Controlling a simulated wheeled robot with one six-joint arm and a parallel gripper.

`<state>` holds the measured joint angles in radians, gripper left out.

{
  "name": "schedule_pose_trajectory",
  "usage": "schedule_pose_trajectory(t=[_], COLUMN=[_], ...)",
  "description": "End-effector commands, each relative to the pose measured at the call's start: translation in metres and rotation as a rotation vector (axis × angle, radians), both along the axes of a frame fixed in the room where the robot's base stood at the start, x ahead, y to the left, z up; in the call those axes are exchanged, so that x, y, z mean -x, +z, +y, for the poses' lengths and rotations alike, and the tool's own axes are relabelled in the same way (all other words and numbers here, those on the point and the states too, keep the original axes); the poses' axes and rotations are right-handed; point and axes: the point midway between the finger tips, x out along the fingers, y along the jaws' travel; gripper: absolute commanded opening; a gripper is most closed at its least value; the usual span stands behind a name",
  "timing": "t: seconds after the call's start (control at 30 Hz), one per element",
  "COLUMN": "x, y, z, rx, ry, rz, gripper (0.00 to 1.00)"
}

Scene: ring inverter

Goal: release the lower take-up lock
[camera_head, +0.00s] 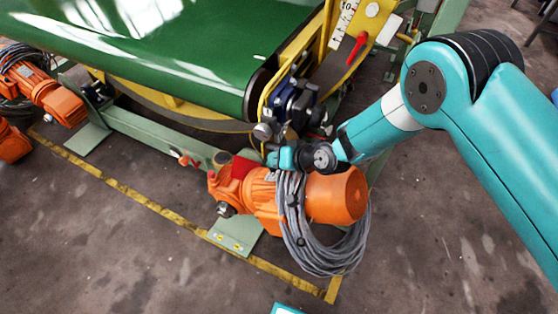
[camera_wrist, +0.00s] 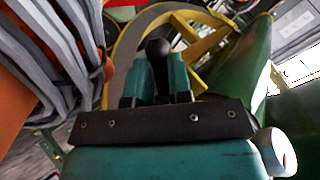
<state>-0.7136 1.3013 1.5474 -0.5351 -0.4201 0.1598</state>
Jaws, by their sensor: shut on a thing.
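My gripper (camera_head: 278,157) is low beside the conveyor's end, between the dark blue mechanism and the orange motor. In the wrist view its two teal fingers (camera_wrist: 157,77) are shut on a black rounded handle (camera_wrist: 158,45), which stands up between them. I cannot tell from these views whether this handle is the lower take-up lock. In the head view the held handle is hidden or too small to make out. A red lever (camera_head: 357,47) sits higher up on the yellow end plate, beside a scale marked 10, apart from my gripper.
The orange motor (camera_head: 335,197) with looped grey cable (camera_head: 322,258) is right below my gripper. The cable (camera_wrist: 40,40) also fills the wrist view's left side. A curved yellow frame (camera_wrist: 122,50) is close around the handle. The green belt (camera_head: 150,45) is above left. Floor at lower right is clear.

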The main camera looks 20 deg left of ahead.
Motion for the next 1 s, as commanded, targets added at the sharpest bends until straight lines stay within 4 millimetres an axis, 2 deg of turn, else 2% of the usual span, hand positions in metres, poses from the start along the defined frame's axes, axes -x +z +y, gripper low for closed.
schedule_pose_trajectory(t=[0.4, 0.93, 0.97, 1.0], x=[0.0045, 0.0048, 0.0047, 0.0045], y=[0.0057, 0.0074, 0.0074, 0.0073], z=[0.0032, 0.0038, 0.0037, 0.0035], rx=[-0.020, -0.024, -0.023, -0.023], ry=[0.006, 0.007, 0.006, 0.006], rz=[0.173, 0.191, 0.191, 0.191], gripper=[0.00, 0.00, 0.26, 0.35])
